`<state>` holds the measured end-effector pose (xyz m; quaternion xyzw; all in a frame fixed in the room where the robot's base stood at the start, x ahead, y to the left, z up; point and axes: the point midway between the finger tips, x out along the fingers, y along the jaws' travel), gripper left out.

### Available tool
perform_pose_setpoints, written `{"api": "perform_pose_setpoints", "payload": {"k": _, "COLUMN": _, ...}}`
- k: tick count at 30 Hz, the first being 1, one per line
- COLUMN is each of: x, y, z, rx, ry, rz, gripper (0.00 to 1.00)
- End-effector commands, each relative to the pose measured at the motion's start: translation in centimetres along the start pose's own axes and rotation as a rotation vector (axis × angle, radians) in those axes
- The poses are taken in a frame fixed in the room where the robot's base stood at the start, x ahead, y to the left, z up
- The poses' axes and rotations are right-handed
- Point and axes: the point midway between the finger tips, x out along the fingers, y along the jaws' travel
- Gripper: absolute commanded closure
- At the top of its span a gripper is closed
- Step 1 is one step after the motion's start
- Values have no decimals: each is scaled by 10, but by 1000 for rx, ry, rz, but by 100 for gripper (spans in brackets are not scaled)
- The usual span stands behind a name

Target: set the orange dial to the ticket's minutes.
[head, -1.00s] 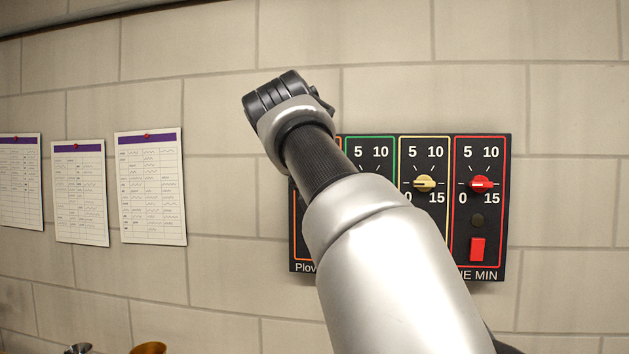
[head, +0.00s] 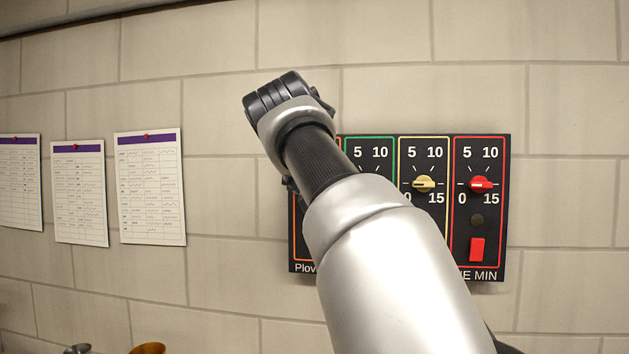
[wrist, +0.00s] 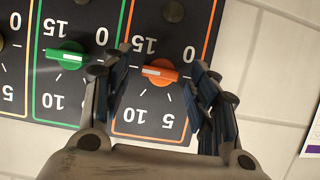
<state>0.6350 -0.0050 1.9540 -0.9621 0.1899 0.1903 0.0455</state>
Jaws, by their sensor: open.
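The orange dial (wrist: 167,71) is a knob on the orange-framed column of the black panel (wrist: 149,103), seen upside down in the wrist view. Its white mark lies on the picture-left half, towards the side of the 15 and 10. My gripper (wrist: 160,73) is open, with one finger on each side of the dial; I cannot tell whether they touch it. In the head view my arm hides the orange dial. Sheets with purple headers (head: 150,190) hang on the wall at the left; their writing is too small to read, and I cannot tell which is the ticket.
Beside it is the green dial (wrist: 65,59). The yellow dial (head: 424,184) and red dial (head: 480,184) sit farther right in the head view, above a red switch (head: 477,249). Bare wall (head: 240,210) lies between sheets and panel.

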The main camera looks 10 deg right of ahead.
Motion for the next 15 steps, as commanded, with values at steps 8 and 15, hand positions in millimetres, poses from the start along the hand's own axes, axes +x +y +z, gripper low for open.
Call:
{"api": "perform_pose_setpoints", "payload": {"k": 8, "x": -19, "y": 0, "z": -1, "rx": -1, "ry": 3, "rz": -2, "gripper": 46}}
{"api": "perform_pose_setpoints", "payload": {"k": 15, "x": -70, "y": -1, "z": -1, "rx": -1, "ry": 3, "rz": -5, "gripper": 46}}
